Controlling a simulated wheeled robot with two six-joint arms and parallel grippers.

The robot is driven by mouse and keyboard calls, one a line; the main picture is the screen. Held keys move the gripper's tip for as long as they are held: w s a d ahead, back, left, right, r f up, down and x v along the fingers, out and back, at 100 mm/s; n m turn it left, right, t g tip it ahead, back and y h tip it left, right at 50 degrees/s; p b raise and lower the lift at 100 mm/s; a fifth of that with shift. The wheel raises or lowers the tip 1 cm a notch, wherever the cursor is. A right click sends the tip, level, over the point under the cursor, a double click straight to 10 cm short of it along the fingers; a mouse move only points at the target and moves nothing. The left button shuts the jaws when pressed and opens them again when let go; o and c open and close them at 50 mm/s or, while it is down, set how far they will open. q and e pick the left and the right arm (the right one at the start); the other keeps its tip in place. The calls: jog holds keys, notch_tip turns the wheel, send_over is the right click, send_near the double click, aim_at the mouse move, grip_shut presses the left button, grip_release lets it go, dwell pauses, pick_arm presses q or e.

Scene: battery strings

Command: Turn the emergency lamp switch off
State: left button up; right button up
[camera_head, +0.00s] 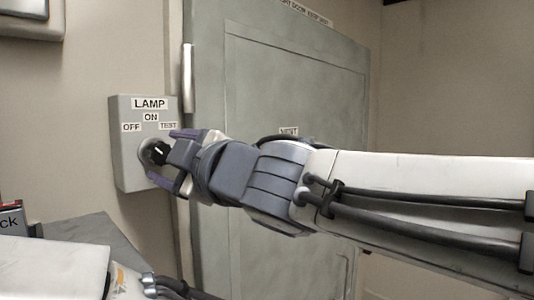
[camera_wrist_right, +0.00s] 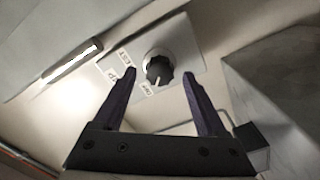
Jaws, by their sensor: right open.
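The grey lamp switch box (camera_head: 128,160) is on the wall at the left of the head view, labelled LAMP, ON, OFF and TEST. Its black rotary knob (camera_head: 158,152) sits in a pale round collar below the labels. My right gripper (camera_head: 171,158) is open in front of the box, with one finger above the knob and one below. In the right wrist view the knob (camera_wrist_right: 158,70) appears between the two spread fingertips, with no clear contact. I cannot tell surely which label its pointer faces. My left gripper is not in view.
A grey-green door (camera_head: 290,90) with a pale vertical handle (camera_head: 188,78) stands right of the box, behind my right arm. A grey surface (camera_head: 90,238) lies low at the left, near part of my left arm. Another wall box (camera_head: 32,18) hangs at top left.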

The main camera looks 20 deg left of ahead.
jog(key=v, duration=0.7)
jog(key=shift+d+p, duration=0.35)
jog(key=shift+d, duration=0.05)
jog(key=shift+s, duration=0.1)
